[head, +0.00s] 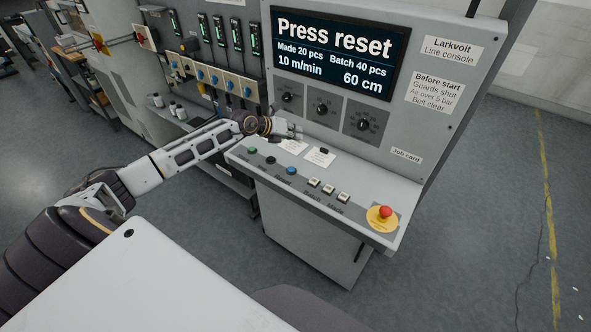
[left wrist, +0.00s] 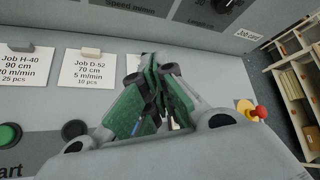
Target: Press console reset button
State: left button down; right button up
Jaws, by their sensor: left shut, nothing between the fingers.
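The grey line console (head: 345,205) stands ahead, and its screen (head: 338,52) reads "Press reset". On its sloped panel a green button (head: 252,149), a black button (head: 271,160) and a blue button (head: 291,171) sit in a row. The label by the blue one is too small to read surely. My left gripper (head: 296,133) is shut and empty, over the panel's back part, behind the blue button and apart from it. My right gripper is out of view.
Job cards (head: 320,157) lie on the panel near my gripper. White buttons (head: 328,189) and a red emergency stop (head: 385,212) on a yellow base are to the right. Three dials (head: 322,108) are on the upright face behind. The floor on the right is clear.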

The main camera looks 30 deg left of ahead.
pick_arm(q)
jog(key=f, duration=0.1)
jog(key=s+a+f+g, duration=0.1)
jog(key=s+f+n+g+y, duration=0.1)
jog(key=shift+s+a+f, duration=0.1)
jog(key=shift+a+f, duration=0.1)
jog(key=shift+a, duration=0.1)
jog(key=shift+f, duration=0.1)
dwell(0.3)
jog(key=b, duration=0.5)
send_over(290, 168)
jog(key=shift+a+f, duration=0.1)
jog(key=shift+f, duration=4.2)
